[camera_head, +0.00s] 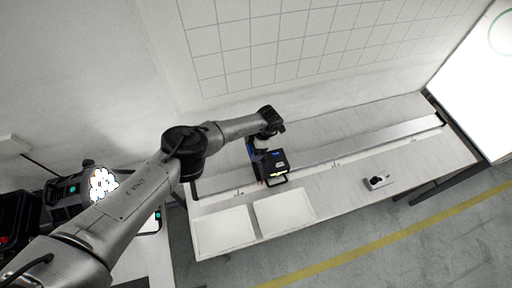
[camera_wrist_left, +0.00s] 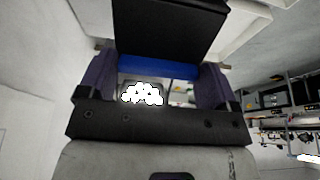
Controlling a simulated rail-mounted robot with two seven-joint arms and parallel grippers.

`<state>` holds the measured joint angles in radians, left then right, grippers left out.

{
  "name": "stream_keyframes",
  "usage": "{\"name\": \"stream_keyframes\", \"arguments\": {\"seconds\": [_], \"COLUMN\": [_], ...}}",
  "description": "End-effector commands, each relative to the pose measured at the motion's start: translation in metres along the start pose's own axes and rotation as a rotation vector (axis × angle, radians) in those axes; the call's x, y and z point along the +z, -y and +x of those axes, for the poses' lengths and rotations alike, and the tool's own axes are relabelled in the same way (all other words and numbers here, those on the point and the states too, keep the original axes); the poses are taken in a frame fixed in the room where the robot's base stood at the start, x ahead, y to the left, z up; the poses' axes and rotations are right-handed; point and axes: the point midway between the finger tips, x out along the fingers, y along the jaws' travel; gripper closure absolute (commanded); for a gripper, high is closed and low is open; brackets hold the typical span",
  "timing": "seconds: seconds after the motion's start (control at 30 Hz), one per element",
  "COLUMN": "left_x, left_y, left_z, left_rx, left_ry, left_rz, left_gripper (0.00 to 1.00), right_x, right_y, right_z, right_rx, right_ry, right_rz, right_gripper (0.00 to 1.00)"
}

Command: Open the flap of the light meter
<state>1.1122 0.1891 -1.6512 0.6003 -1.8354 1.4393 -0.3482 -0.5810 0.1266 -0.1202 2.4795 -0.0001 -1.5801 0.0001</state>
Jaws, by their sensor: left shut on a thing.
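A black boxy device (camera_head: 278,161) with a small blue mark and a bright yellow strip on its face is at the bench, at the end of my left arm. It seems to be the light meter, but no flap can be told apart for sure. My left gripper (camera_head: 257,160) is at the left side of this device. In the left wrist view, the left gripper (camera_wrist_left: 157,70) is shut on a blue bar (camera_wrist_left: 155,66) at the edge of the black box (camera_wrist_left: 170,28). The gripper and arm hide part of the device. My right gripper is not seen.
Two shallow white trays (camera_head: 254,206) sit side by side at the bench's front left. A long metal rail (camera_head: 370,138) runs along the bench (camera_head: 338,183). The bench between trays and grey box is clear.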

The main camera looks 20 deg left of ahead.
Motion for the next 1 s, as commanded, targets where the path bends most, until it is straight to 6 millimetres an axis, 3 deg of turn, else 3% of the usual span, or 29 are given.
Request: {"name": "stream_keyframes", "arguments": {"seconds": [0.23,0.27,0.4,0.77,1.0], "left_x": [-0.002,-0.002,-0.001,0.000,0.000], "left_y": [-0.001,-0.001,0.000,0.000,-0.001], "left_z": [0.004,0.004,0.003,-0.007,-0.049], "left_rx": [0.000,0.000,0.000,0.001,0.003], "left_ry": [-0.006,-0.006,-0.004,0.000,0.001], "left_rz": [0.000,0.000,0.000,0.001,0.002], "left_gripper": [0.58,0.14,0.00,0.00,0.00], "right_x": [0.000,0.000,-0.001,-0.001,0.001], "right_y": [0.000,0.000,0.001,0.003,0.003], "right_z": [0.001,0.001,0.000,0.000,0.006], "right_rx": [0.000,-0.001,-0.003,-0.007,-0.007], "right_ry": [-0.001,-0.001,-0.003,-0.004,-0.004], "right_rz": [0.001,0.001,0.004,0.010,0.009], "right_gripper": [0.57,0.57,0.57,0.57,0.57]}}
